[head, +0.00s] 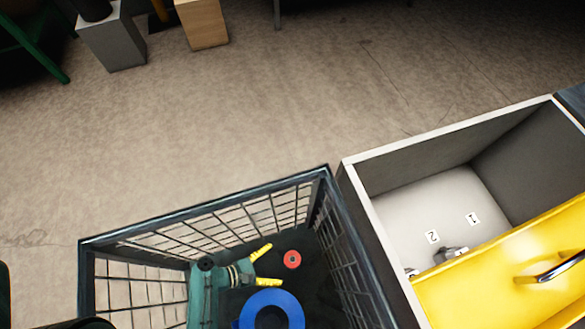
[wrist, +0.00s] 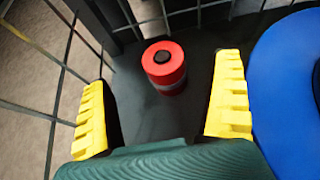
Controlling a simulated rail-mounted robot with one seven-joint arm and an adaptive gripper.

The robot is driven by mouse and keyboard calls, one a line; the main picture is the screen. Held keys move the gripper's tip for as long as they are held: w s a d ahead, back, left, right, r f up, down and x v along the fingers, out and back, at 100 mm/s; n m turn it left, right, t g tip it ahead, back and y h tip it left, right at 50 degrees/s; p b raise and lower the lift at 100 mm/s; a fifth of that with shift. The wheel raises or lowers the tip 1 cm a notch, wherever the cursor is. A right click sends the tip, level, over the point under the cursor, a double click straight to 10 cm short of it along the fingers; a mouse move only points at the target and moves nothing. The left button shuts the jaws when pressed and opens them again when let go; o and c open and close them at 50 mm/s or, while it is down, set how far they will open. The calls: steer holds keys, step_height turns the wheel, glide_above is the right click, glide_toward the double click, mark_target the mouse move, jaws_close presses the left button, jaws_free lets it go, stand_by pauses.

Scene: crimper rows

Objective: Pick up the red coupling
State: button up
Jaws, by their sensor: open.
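The red coupling (head: 292,260) sits on the dark floor of the wire basket (head: 205,243), near its far right corner. In the wrist view the coupling (wrist: 164,66) is an upright red cylinder with a dark hole in its top and a grey band lower down. My gripper (head: 262,267) reaches into the basket from the left, with yellow fingers spread apart. In the wrist view my gripper (wrist: 163,107) is open and empty, and the coupling stands between and just beyond the two yellow fingertips, touching neither as far as I can tell.
A blue ring-shaped object (head: 270,296) lies in the basket close to my gripper; it also shows in the wrist view (wrist: 288,85) beside the right finger. The basket's wire walls stand close behind the coupling. A yellow-fronted drawer (head: 500,275) stands to the right.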

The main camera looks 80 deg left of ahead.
mark_target(289, 261)
step_height(289, 261, down, 3)
steer(key=shift+f+b, duration=0.2)
steer(key=shift+b, duration=0.45)
steer(key=shift+w+a, duration=0.1)
steer(key=shift+w, duration=0.8)
steer(key=b+x, duration=0.1)
steer(key=x, duration=0.3)
steer(key=shift+w+a+f+b, duration=0.1)
steer(key=shift+w+f+b, duration=0.05)
steer(key=shift+w+b, duration=0.2)
steer(key=shift+w+a, duration=0.15)
steer(key=shift+w, duration=0.2)
steer(key=c, duration=1.3)
steer(key=shift+c, duration=0.2)
